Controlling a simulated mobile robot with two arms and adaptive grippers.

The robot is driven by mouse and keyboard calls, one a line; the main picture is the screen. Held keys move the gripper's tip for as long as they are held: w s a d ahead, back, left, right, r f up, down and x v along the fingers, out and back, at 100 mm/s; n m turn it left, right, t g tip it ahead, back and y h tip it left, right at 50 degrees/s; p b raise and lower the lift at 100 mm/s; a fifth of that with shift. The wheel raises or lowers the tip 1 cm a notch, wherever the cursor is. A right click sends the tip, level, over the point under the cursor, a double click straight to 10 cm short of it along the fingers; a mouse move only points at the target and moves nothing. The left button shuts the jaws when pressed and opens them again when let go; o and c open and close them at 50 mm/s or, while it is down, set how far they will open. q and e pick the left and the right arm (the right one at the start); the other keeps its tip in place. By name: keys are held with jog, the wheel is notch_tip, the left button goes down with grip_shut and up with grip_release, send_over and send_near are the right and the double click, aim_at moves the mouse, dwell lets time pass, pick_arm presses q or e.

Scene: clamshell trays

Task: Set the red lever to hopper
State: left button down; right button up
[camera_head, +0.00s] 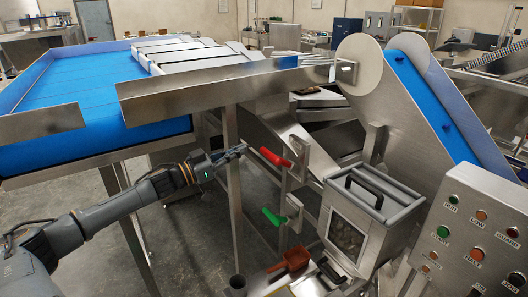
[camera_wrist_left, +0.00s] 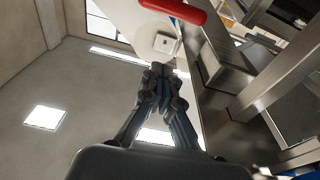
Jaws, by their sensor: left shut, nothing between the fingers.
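The red lever (camera_head: 275,157) has a red grip on a metal mount on the steel frame, in the middle of the head view. It also shows at the top of the left wrist view (camera_wrist_left: 173,10). My left gripper (camera_head: 243,148) is just left of the red grip, with a small gap that I cannot measure. In the left wrist view its fingers (camera_wrist_left: 160,72) are shut together and empty, below the red grip in the picture. My right gripper is not in view.
A green lever (camera_head: 273,217) sits lower on the same frame. A steel hopper box with a black handle (camera_head: 362,190) stands to the right. A button panel (camera_head: 472,235) is at the right edge. A blue conveyor (camera_head: 70,100) is at the upper left.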

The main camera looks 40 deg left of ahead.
pick_arm(q)
jog(key=w, duration=0.1)
jog(key=r+p, duration=0.1)
jog(key=r, duration=0.1)
send_over(264, 152)
jog(key=s+d, duration=0.1)
jog(key=d, duration=0.1)
jog(key=shift+a+f, duration=0.1)
jog(key=f+b, duration=0.3)
jog(key=s+f+b, duration=0.1)
jog(key=shift+a+f+b, duration=0.25)
jog(key=shift+b, duration=0.05)
jog(key=shift+d, duration=0.1)
